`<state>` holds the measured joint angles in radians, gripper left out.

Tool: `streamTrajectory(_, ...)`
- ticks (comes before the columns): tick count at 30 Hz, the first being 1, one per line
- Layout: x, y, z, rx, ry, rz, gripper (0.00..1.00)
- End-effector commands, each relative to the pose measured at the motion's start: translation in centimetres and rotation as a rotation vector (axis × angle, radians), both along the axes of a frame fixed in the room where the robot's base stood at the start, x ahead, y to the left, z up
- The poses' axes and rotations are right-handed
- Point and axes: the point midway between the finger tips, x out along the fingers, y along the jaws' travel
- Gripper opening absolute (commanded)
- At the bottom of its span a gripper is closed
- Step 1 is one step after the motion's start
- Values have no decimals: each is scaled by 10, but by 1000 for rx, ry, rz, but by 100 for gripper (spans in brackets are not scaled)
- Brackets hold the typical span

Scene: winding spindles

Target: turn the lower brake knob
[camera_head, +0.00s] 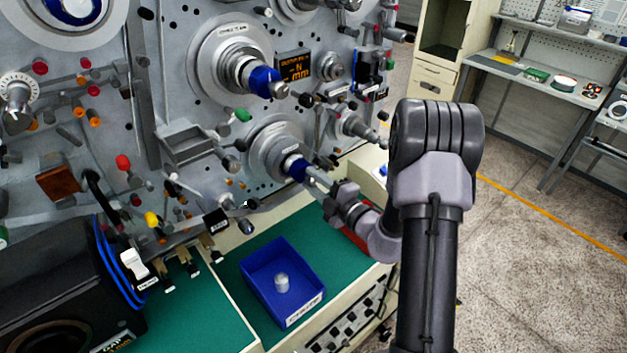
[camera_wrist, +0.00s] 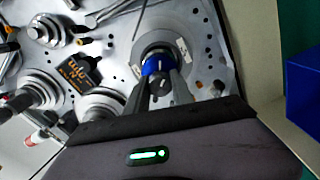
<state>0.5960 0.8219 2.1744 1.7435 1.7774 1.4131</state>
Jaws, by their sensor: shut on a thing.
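The lower brake knob, blue with a dark front, sits at the centre of a round grey flange on the panel. Its blue part (camera_head: 295,166) shows in the head view, just beyond my fingers. In the wrist view the knob (camera_wrist: 156,66) lies between the two fingers, with a light pointer line on its dark front. My gripper (camera_head: 312,177) reaches in from the right and is shut on the knob; it also shows in the wrist view (camera_wrist: 158,88). The fingers hide part of the knob's sides.
A similar upper blue knob (camera_head: 264,81) sits above on a larger flange. A small display (camera_head: 294,66) and several levers and pegs surround the flanges. A blue bin (camera_head: 262,262) holding a grey cylinder (camera_head: 281,283) stands on the green bench (camera_head: 204,318) below. Open floor lies to the right.

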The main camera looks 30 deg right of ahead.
Motion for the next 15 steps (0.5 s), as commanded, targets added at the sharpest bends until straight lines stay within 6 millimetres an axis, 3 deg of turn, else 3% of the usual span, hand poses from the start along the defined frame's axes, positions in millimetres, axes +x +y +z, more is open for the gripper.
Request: streamTrajectory(15, 0, 0, -3, -472, -117, 1, 0)
